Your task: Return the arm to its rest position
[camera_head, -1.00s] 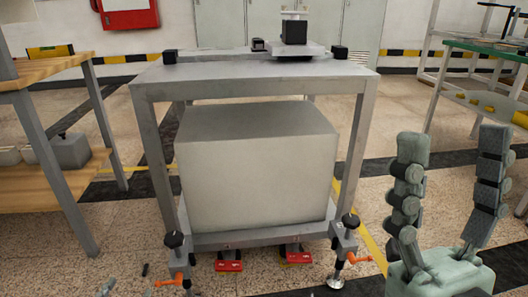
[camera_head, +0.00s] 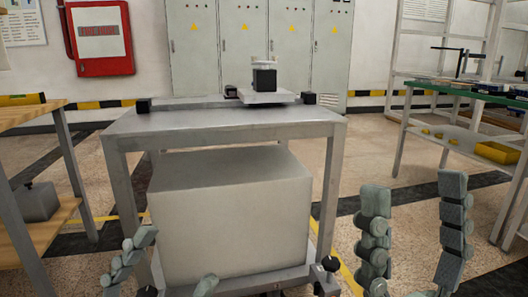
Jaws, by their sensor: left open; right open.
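My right gripper (camera_head: 414,188) stands at the lower right with its two grey-green segmented fingers pointing up and spread apart. It is open, with nothing between the fingers. My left gripper (camera_head: 176,258) shows only partly at the bottom left, in front of the pale block. Its fingers are apart and I see nothing held; its base is cut off by the bottom edge. Both arms are mostly out of view, so their full pose is hidden.
A metal gantry frame (camera_head: 225,129) stands ahead, carrying a plate with a black block (camera_head: 264,79). A large pale block (camera_head: 230,215) sits beneath. A wooden bench (camera_head: 35,113) is at left, a green-topped table (camera_head: 470,104) at right. Floor shows between gantry and right table.

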